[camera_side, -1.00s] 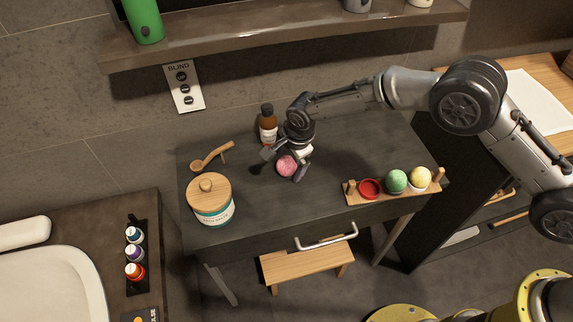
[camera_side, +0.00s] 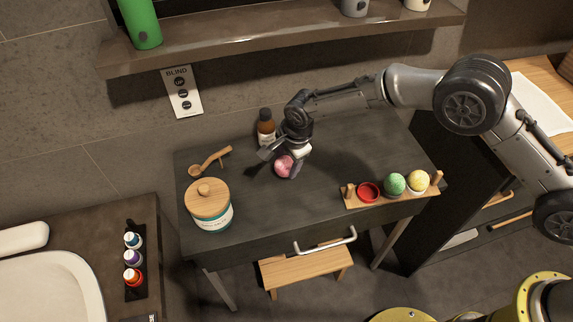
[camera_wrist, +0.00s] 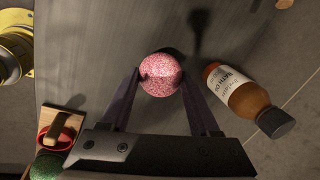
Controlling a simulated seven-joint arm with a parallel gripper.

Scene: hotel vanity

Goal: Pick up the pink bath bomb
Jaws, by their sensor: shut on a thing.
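The pink bath bomb (camera_side: 284,166) is a speckled pink ball near the back middle of the dark vanity top (camera_side: 300,215). My gripper (camera_side: 284,168) is shut on it, with one finger on each side. In the wrist view the pink bath bomb (camera_wrist: 161,75) sits between the tips of the two dark fingers of my gripper (camera_wrist: 160,80). I cannot tell whether the ball still touches the vanity top.
A brown bottle (camera_side: 266,128) stands close behind my gripper. A lidded jar (camera_side: 210,205) and a wooden scoop (camera_side: 210,161) are at left. The front middle is clear.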

